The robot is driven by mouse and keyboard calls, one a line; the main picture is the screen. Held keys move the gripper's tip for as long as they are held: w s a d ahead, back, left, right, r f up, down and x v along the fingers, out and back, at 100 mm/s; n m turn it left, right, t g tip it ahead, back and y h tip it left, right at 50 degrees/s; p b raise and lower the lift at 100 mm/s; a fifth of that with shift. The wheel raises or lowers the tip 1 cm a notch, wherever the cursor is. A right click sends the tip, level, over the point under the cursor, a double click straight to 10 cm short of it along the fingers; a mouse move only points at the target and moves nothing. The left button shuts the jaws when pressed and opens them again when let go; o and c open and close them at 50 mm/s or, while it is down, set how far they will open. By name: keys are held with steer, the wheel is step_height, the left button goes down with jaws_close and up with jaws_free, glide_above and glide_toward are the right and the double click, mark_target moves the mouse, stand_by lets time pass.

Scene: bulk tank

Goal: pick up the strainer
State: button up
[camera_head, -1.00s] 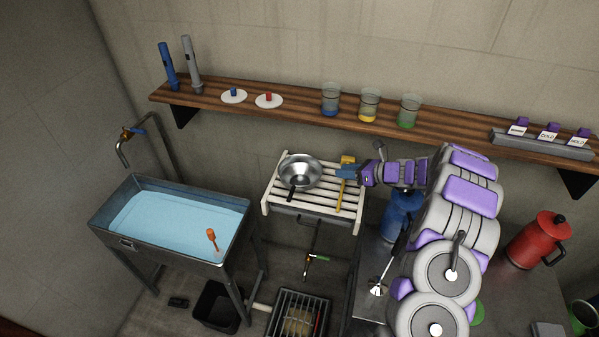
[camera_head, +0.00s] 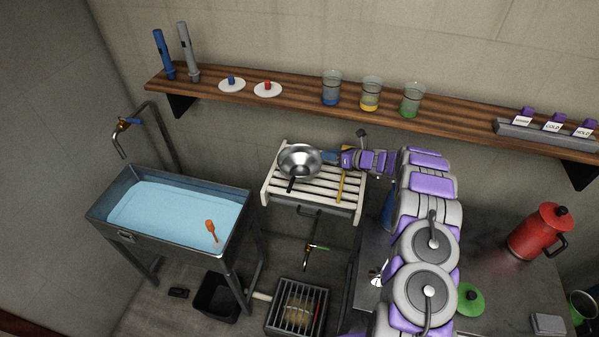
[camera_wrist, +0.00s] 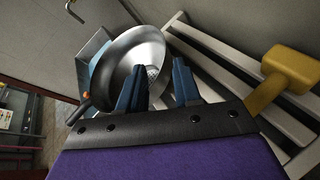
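The strainer (camera_head: 292,156) is a shiny metal bowl with a dark handle, lying on a white slatted rack (camera_head: 314,199). Its handle points down toward the front of the rack in the head view. In the wrist view the strainer (camera_wrist: 119,62) fills the upper left, with a perforated patch at its middle. My gripper (camera_head: 325,156) is at the strainer's right side. In the wrist view its blue fingers (camera_wrist: 158,84) are apart; one overlaps the bowl and the other is just outside its right rim. I cannot tell whether they touch it.
A yellow-headed tool (camera_wrist: 288,75) lies on the rack, right of the strainer. A shelf (camera_head: 215,92) with cups runs along the wall above. A tank of blue liquid (camera_head: 172,212) stands left. A red jug (camera_head: 538,232) stands on the right counter.

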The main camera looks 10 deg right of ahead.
mark_target(311, 152)
steer(key=shift+x, duration=3.2)
jaws_close()
steer(key=shift+f, duration=0.1)
